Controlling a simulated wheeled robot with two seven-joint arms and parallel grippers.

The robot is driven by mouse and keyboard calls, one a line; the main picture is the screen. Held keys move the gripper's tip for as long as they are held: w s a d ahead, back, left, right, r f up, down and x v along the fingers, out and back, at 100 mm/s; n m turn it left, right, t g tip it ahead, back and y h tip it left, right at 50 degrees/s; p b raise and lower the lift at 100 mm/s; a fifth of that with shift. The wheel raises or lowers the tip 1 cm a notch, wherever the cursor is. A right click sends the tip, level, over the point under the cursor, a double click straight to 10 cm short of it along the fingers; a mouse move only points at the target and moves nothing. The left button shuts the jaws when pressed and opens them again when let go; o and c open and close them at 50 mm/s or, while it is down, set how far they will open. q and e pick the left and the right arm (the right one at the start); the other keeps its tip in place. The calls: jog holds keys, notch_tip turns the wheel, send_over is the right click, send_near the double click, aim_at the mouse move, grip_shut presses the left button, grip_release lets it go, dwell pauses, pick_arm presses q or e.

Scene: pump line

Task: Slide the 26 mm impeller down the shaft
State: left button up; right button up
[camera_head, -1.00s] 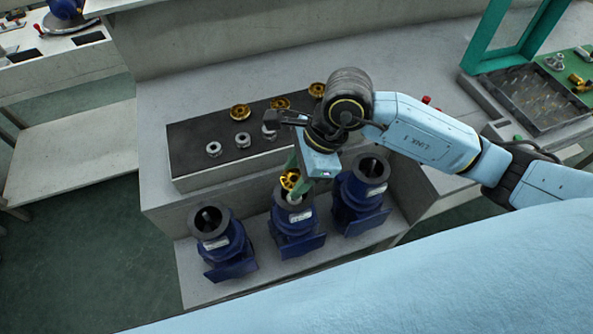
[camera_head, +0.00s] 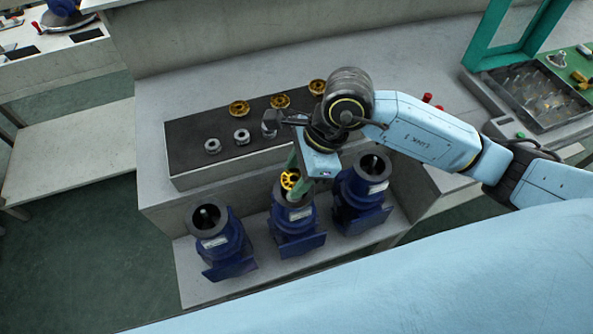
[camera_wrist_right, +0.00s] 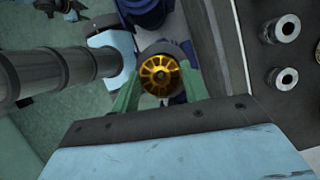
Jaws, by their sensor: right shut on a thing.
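A golden impeller (camera_head: 290,179) is over the mouth of the middle blue pump housing (camera_head: 296,222). My right gripper (camera_head: 292,181) is shut on it. In the right wrist view the impeller (camera_wrist_right: 161,74) sits between the two green fingers (camera_wrist_right: 160,90), with a dark point at its hub centre that may be the shaft tip. The impeller hides most of the housing's mouth, so I cannot tell how far down the shaft it is. My left gripper is not in view.
Blue pump housings stand to the left (camera_head: 219,243) and right (camera_head: 362,192). Behind is a dark-topped block (camera_head: 190,140) with several golden impellers (camera_head: 239,107) and metal collars (camera_head: 241,137). A green-framed clear-lidded case (camera_head: 543,98) is at the right.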

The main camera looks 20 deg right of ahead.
jog(key=o, duration=1.2)
jog(key=shift+o, duration=0.2)
jog(key=shift+r, duration=0.1)
jog(key=v, duration=1.3)
jog(key=shift+s, duration=0.1)
